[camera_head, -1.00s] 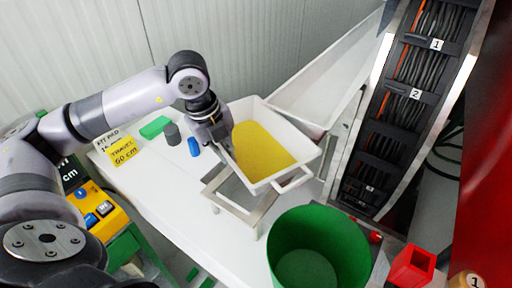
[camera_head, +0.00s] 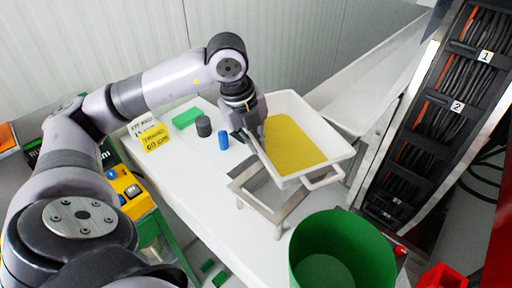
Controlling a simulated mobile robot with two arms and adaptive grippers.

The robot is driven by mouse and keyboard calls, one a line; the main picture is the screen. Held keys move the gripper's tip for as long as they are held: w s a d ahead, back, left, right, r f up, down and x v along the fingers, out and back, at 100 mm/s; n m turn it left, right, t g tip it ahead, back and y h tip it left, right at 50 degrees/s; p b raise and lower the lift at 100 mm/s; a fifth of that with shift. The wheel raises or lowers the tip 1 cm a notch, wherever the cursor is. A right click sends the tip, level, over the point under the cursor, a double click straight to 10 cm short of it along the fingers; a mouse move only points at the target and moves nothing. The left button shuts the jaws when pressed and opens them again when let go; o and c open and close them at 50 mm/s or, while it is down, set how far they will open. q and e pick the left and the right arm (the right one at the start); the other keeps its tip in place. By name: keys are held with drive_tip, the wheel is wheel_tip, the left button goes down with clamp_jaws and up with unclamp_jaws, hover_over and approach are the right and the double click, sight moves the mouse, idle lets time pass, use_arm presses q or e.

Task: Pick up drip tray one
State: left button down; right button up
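A white rectangular tray (camera_head: 342,153) with a yellow layer inside sits at, or just over, a metal stand (camera_head: 238,188) on the white table. No number is readable on it. A loop handle (camera_head: 325,178) sticks out at its near end. My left gripper (camera_head: 247,136) points down at the tray's left end, close against the rim. Its fingertips are partly hidden, so I cannot tell whether they are closed on the tray. My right gripper is not in view.
A green bin (camera_head: 343,262) stands in front of the tray. A long white chute (camera_head: 375,80) and a cable rack (camera_head: 440,110) are on the right. Green, grey and blue (camera_head: 223,140) small items lie left of the gripper. The table's front left is clear.

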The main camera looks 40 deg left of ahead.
use_arm(q)
drive_tip(key=v, duration=0.3)
drive_tip(key=w+v, duration=0.1)
drive_tip(key=v, duration=0.2)
drive_tip(key=w+d+b+v, duration=0.1)
drive_tip(key=v, duration=0.2)
drive_tip(key=shift+r, duration=0.3)
drive_tip(key=w+d+p+v, duration=0.1)
drive_tip(key=p+v, duration=0.1)
drive_tip(key=v, duration=0.6)
drive_tip(key=shift+w+r+p, duration=0.25)
drive_tip(key=shift+r+p, duration=0.1)
drive_tip(key=shift+r, duration=0.15)
drive_tip(key=shift+a+r, duration=0.1)
idle(0.6)
